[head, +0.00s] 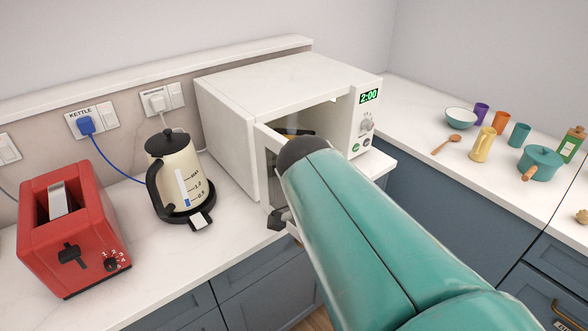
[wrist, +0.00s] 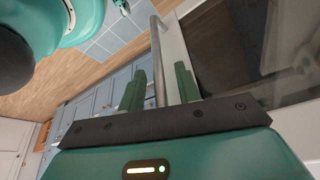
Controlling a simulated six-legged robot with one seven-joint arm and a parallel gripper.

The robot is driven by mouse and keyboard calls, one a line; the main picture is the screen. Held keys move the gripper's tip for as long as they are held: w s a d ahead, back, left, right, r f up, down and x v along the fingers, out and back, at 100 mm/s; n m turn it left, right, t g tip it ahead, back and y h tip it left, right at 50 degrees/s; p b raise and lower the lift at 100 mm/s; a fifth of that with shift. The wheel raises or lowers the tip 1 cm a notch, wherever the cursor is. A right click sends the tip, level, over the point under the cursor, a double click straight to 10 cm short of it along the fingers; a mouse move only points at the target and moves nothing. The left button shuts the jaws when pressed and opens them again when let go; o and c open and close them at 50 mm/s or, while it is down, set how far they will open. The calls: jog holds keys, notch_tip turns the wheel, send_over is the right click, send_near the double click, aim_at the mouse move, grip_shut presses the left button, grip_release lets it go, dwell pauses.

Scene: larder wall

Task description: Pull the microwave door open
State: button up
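The white microwave (head: 225,125) stands on the counter against the wall. Its door (head: 264,137) is partly open, swung out from the front, and a strip of the inside shows. In the wrist view, the door's dark window (wrist: 225,45) is on the right, with the metal bar handle (wrist: 157,45) along its edge. My gripper (wrist: 161,80) has its two green fingers on either side of this handle. A narrow gap seems to show beside the right finger, so whether they press on the bar is unclear. In the head view my arm hides the fingers and most of the door.
A kettle (head: 178,170) and a red toaster (head: 75,230) stand left of the microwave. On the right counter are a bowl (head: 460,118), a wooden spoon (head: 447,143), several cups, a teal pot (head: 540,162) and a bottle (head: 571,144). Blue cabinets (head: 425,185) lie below the counter.

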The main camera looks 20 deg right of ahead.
jog(key=v, duration=1.4)
jog(key=shift+d, duration=0.1)
notch_tip(320, 180, down, 12)
jog(key=n+t+y, duration=0.4)
jog(key=n+t, duration=0.1)
jog(key=n, duration=1.3)
jog(key=shift+s+a+r+n+t+y, duration=0.2)
jog(key=shift+a+n+t+y, duration=0.1)
jog(key=shift+a+t, duration=0.1)
